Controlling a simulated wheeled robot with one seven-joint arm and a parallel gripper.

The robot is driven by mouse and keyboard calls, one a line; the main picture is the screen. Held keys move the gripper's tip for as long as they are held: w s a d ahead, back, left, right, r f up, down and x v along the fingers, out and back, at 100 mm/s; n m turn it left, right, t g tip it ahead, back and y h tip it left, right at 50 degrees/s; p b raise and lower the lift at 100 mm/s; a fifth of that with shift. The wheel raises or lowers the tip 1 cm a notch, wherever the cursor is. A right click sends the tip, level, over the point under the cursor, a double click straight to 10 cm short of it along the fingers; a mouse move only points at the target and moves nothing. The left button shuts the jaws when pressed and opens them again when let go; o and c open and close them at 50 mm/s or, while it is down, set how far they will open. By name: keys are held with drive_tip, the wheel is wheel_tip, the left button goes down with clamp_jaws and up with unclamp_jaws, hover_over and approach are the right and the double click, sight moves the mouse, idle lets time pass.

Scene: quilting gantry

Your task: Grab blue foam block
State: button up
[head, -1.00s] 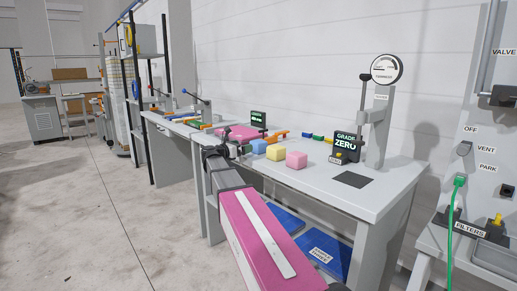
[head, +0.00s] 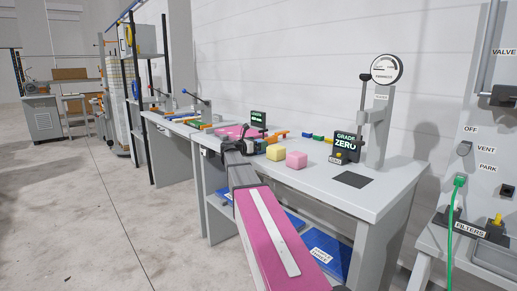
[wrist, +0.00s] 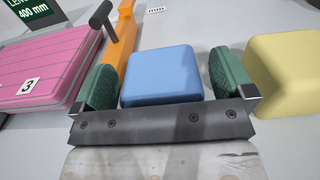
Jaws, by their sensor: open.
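The blue foam block (wrist: 162,76) lies on the grey table in the wrist view, between the two green pads of my gripper (wrist: 166,85). The pads stand apart on either side of it, the left one close to its side.
An orange bar (wrist: 117,45) lies just behind the left pad. A pink panel marked 3 (wrist: 50,65) is at the left. A gauge stand (head: 378,125) and a "GRADE ZERO" display (head: 345,146) stand at the table's right.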

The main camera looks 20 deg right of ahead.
drive_tip(key=shift+w+d, duration=0.15)
drive_tip(key=shift+d, duration=0.25)
drive_tip(key=c, duration=0.9)
drive_tip(key=shift+r, duration=0.1)
